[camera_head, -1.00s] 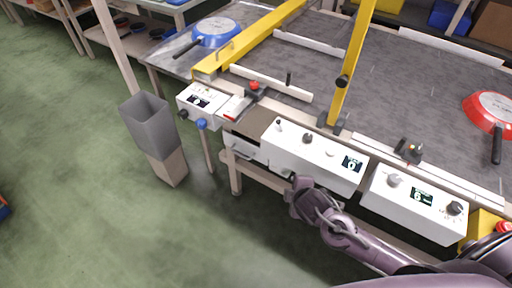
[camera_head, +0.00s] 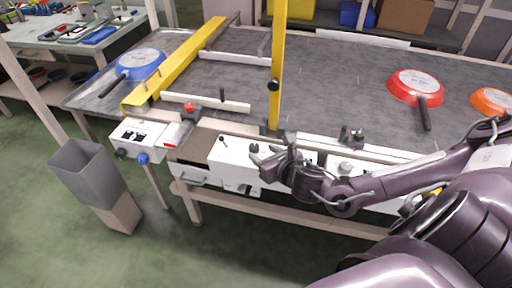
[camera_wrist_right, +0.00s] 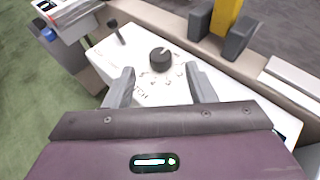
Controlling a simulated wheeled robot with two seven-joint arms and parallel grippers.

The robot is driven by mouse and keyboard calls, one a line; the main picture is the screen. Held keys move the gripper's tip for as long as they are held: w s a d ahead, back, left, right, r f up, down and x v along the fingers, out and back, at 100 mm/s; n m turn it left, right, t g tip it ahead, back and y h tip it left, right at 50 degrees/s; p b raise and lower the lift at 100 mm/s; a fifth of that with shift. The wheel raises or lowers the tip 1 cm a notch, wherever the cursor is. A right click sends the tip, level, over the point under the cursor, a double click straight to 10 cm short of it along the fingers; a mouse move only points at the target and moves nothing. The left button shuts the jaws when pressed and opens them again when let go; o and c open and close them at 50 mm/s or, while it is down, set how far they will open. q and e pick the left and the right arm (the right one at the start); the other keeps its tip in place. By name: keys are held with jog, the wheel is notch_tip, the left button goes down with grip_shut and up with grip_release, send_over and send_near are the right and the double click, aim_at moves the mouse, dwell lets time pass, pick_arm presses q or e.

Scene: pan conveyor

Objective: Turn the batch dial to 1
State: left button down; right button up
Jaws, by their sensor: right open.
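The batch dial appears to be the round black knob (camera_wrist_right: 160,60) on top of a white control box (camera_wrist_right: 92,50), with small printed marks around it. My right gripper (camera_wrist_right: 160,78) is open, its two grey fingers apart on the near side of the knob and pointing toward it. Nothing is between the fingers. In the head view the right gripper (camera_head: 272,157) is over the white box (camera_head: 232,160) and covers much of its top, including its display. The dial's setting cannot be read. My left gripper is not in view.
A black toggle (camera_wrist_right: 115,32) stands left of the knob, and a yellow post (camera_wrist_right: 226,16) with dark brackets stands behind it. A second white box lies partly behind my right arm.

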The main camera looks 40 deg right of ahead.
aim_at(255, 147)
jog(key=x, duration=0.5)
jog(key=shift+w+f, duration=0.1)
jog(key=shift+w, duration=0.05)
jog(key=shift+d, duration=0.1)
jog(key=c, duration=1)
